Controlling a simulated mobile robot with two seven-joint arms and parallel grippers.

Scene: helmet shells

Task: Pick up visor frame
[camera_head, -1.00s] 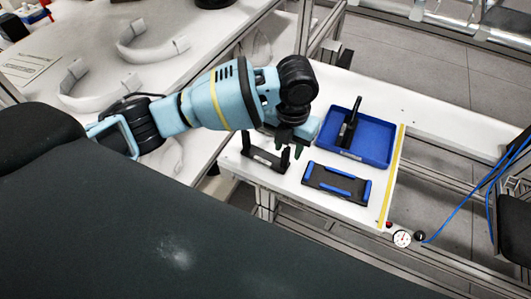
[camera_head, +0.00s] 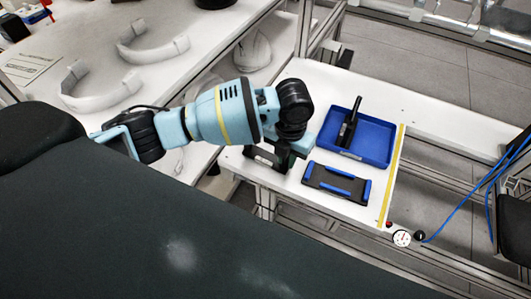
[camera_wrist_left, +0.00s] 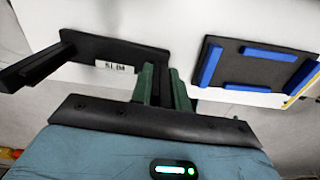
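The visor frame seems to be the black U-shaped bracket (camera_head: 257,157) with a small white label, standing on the white table left of the blue-edged pad. In the left wrist view its bar (camera_wrist_left: 95,52) runs behind my fingers, with one upright at the left. My left gripper (camera_head: 283,160) is down at the bracket's right end. In the left wrist view its green fingers (camera_wrist_left: 163,88) stand on both sides of the bracket's right upright. Whether they press on it is not clear. My right gripper is not in view.
A black pad with blue edge strips (camera_head: 337,183) lies right of the bracket. A blue tray (camera_head: 374,152) behind it holds a black tool (camera_head: 350,125). Yellow tape (camera_head: 391,178) marks the table's right edge. White curved bands (camera_head: 97,92) lie on the left table.

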